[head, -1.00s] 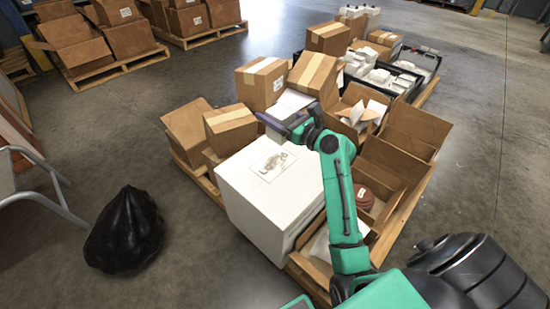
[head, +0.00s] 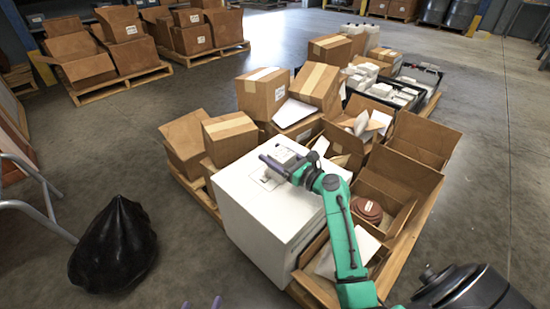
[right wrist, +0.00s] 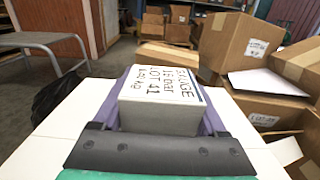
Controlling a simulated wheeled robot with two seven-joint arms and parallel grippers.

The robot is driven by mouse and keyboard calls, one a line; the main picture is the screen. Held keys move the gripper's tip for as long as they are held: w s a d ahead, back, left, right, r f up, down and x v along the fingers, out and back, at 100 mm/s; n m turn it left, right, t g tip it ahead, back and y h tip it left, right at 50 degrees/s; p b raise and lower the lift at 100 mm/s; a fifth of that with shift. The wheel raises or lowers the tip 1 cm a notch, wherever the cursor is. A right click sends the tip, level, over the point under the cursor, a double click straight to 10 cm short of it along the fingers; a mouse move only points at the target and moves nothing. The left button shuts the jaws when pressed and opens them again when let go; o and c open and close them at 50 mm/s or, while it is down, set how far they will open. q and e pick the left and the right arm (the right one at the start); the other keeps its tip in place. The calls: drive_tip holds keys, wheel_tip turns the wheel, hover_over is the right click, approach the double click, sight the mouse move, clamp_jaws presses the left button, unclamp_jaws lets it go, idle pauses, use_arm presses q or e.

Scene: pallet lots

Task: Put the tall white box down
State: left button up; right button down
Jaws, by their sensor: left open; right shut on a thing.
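The tall white box (right wrist: 160,95) shows in the right wrist view, with dark "SALVAGE" and "LOT 41" print on it. My right gripper (head: 277,166) is shut on it, with purple fingers along both of its sides. In the head view the held box is hard to pick out against a large white carton (head: 275,220) below it. The gripper is over that carton's top; I cannot tell whether the held box touches it. My left gripper (head: 202,304) shows only its purple tips, apart and empty, at the bottom edge.
The pallet (head: 420,225) carries brown cartons (head: 263,92), an open carton (head: 385,195) with reddish-brown round items, and dark crates with white goods.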

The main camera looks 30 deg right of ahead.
drive_tip(key=shift+r, duration=0.1)
drive_tip(key=shift+c, duration=1.1)
unclamp_jaws()
drive_tip(key=shift+o, duration=1.1)
